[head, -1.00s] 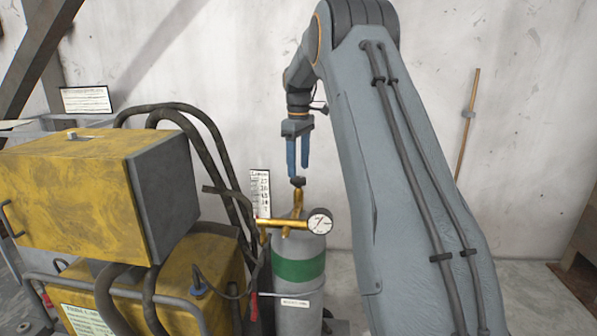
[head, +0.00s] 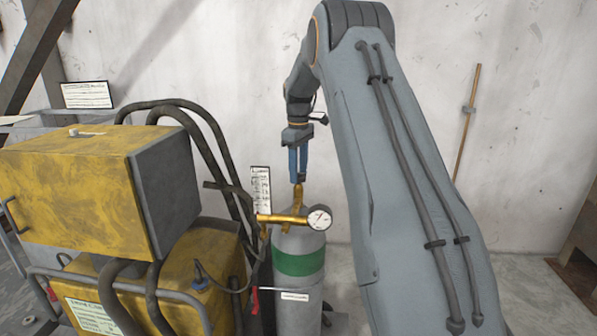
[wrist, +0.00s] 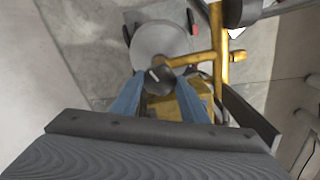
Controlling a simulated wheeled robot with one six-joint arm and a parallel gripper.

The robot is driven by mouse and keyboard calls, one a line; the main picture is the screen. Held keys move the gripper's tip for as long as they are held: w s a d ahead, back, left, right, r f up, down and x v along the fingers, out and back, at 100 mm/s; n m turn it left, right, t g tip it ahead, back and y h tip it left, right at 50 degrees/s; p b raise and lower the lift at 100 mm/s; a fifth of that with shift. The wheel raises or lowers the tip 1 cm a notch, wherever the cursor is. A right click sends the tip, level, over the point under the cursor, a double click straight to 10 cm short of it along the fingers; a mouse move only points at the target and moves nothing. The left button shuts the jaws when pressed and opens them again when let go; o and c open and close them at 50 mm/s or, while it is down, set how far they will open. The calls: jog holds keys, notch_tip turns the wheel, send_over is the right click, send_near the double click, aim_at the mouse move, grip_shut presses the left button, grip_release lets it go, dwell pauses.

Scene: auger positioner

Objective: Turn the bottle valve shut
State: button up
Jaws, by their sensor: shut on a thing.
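The gas bottle (head: 297,295) is a grey cylinder with a green band, standing upright beside the yellow machine. A brass valve (head: 298,198) with a side pipe and a round pressure gauge (head: 319,218) sits on its top. My gripper (head: 298,180) points straight down over the valve, with its blue fingers close together. In the wrist view the fingers (wrist: 159,84) are shut on the dark valve knob (wrist: 158,76), one on each side. In the head view the knob is hidden by the fingers. The bottle's top (wrist: 160,38) shows as a grey disc in the wrist view.
A yellow machine (head: 80,190) with black hoses (head: 215,140) stands close on the left. A white scale strip (head: 260,190) is just left of the valve. A pale wall is behind.

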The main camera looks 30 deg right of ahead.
jog(key=m+b, duration=0.1)
jog(key=m, duration=0.4)
jog(key=shift+m+b, duration=0.3)
jog(key=shift+b, duration=0.05)
jog(key=m+b, duration=0.1)
jog(key=m, duration=0.4)
jog(key=shift+r, duration=0.1)
jog(key=m+b, duration=0.1)
jog(key=m, duration=0.5)
jog(key=shift+w+m, duration=0.1)
jog(key=shift+m, duration=0.2)
jog(key=m, duration=0.5)
jog(key=shift+m, duration=0.3)
jog(key=shift+r, duration=0.1)
jog(key=o, duration=1)
